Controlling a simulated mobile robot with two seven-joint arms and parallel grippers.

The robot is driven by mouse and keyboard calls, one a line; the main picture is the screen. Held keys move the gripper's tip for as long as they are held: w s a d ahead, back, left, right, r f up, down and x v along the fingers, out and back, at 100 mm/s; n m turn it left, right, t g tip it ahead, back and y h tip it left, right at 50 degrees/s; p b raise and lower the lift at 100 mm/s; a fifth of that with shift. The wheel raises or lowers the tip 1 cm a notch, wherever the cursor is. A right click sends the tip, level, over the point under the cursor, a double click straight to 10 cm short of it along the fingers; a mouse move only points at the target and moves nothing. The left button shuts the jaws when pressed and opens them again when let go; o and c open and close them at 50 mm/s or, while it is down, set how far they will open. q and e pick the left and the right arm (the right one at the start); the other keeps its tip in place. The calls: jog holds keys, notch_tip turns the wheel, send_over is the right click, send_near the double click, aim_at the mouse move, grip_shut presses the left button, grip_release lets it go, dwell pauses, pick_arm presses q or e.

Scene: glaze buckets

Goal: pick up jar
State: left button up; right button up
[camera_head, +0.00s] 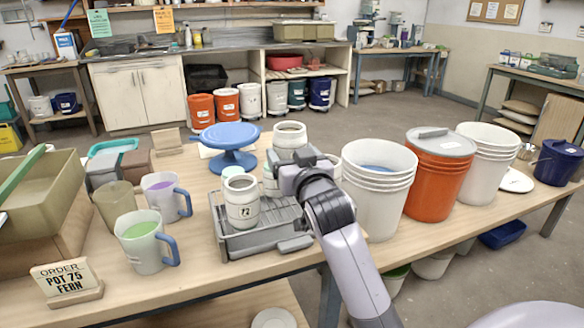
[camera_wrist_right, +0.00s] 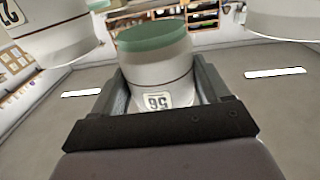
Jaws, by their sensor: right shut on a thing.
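My right gripper (camera_head: 292,175) is over the back of a grey metal rack (camera_head: 232,243). In the right wrist view its two fingers (camera_wrist_right: 160,88) are shut around a white jar (camera_wrist_right: 160,72) with a green end, a dark line and a number label. In the head view a white jar (camera_head: 290,137) shows just behind the gripper, its lower part hidden; whether it is lifted, I cannot tell. Another white numbered jar (camera_head: 241,205) stands in the rack's left front. Parts of two more jars show at the wrist view's upper left (camera_wrist_right: 48,30) and upper right (camera_wrist_right: 285,20). My left gripper is out of view.
A blue turntable (camera_head: 230,138) stands behind the rack. Mugs (camera_head: 145,243) stand to the left, near an order card (camera_head: 66,277). White buckets (camera_head: 375,205) and an orange bucket (camera_head: 436,180) stand close to the right of my arm.

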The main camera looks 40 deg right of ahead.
pick_arm(q)
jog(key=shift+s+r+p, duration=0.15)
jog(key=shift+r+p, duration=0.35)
jog(key=shift+p, duration=0.2)
pick_arm(e)
jog(key=shift+r, duration=5.15)
jog(key=shift+r, duration=0.15)
